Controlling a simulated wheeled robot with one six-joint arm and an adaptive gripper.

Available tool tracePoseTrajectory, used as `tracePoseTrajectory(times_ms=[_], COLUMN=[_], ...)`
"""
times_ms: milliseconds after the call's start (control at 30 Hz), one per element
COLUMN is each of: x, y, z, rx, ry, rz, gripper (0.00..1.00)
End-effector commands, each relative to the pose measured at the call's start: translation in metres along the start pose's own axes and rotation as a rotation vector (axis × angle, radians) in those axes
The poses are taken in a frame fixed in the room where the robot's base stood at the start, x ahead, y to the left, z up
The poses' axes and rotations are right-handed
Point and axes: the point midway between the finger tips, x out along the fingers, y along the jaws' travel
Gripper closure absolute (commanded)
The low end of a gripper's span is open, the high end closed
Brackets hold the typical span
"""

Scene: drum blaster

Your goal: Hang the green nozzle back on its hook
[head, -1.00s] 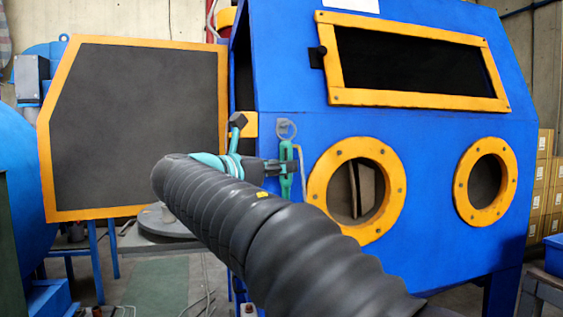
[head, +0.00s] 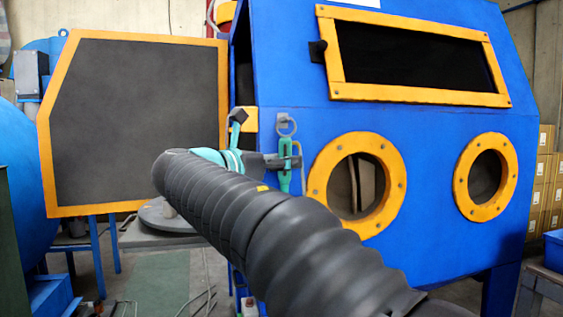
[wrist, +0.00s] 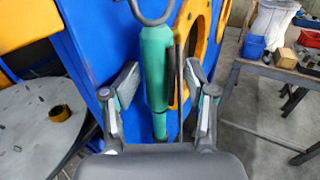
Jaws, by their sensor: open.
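The green nozzle (head: 285,172) hangs upright against the front of the blue cabinet, left of the round ports. A grey ring shows at its top, by the small hook plate (head: 284,119); how the ring sits on the hook is too small to tell. In the wrist view the nozzle (wrist: 156,70) stands between the two fingers of my gripper (wrist: 160,88), with the grey loop (wrist: 150,20) above it. My gripper is open, one finger on each side of the nozzle, with visible gaps. In the head view my gripper (head: 283,162) is partly hidden by my arm.
The blue cabinet (head: 420,120) has orange-framed ports close to the right of the nozzle. An open door (head: 140,120) stands at the left. A round grey table (wrist: 35,130) and a workbench with bins (wrist: 270,72) flank the wrist view.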

Motion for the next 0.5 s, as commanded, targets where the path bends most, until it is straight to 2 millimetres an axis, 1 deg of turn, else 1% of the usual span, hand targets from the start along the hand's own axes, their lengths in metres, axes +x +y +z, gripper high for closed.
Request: tracePoseTrajectory(times_ms=[167, 267, 367, 500], x=[-0.001, -0.007, -0.020, -0.047], y=[0.001, 0.001, 0.001, 0.002], z=[-0.001, -0.001, -0.001, 0.000], rx=[-0.001, -0.001, -0.001, -0.001], ry=[0.001, 0.001, 0.000, 0.000], rz=[0.001, 0.003, 0.004, 0.006], gripper=[0.43, 0.43, 0.43, 0.43])
